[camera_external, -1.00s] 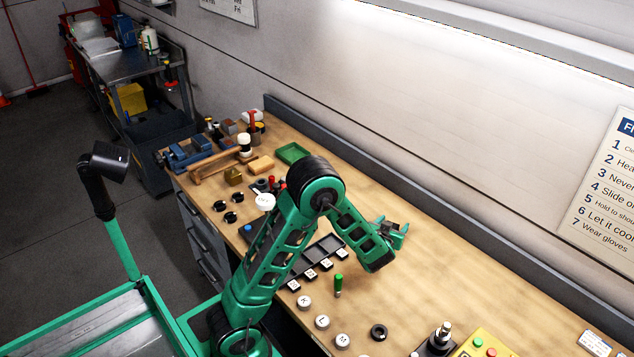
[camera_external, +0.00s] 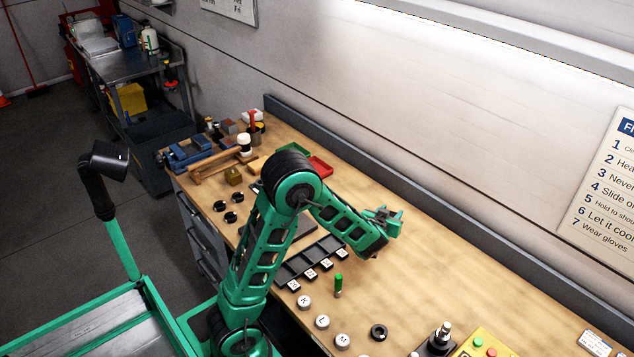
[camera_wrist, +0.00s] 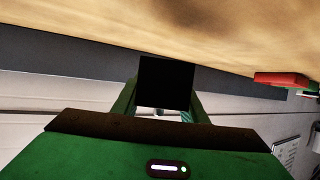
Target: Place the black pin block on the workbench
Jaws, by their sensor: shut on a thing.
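The black pin block (camera_wrist: 166,82) shows as a dark square between the two green fingers in the wrist view. My gripper (camera_wrist: 165,98) is shut on it. In the external view my gripper (camera_external: 388,217) is over the back half of the wooden workbench (camera_external: 460,258), right of the red tray. I cannot make out the block there. The wrist view shows the bench top (camera_wrist: 80,18) at the upper edge, with the block in front of the grey back rail. I cannot tell whether the block touches the bench.
A red tray (camera_external: 319,167) and a black compartment tray (camera_external: 310,258) are left of and in front of my gripper. A green peg (camera_external: 338,284), round lettered pieces (camera_external: 322,322) and a black ring (camera_external: 378,332) lie nearer the front.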

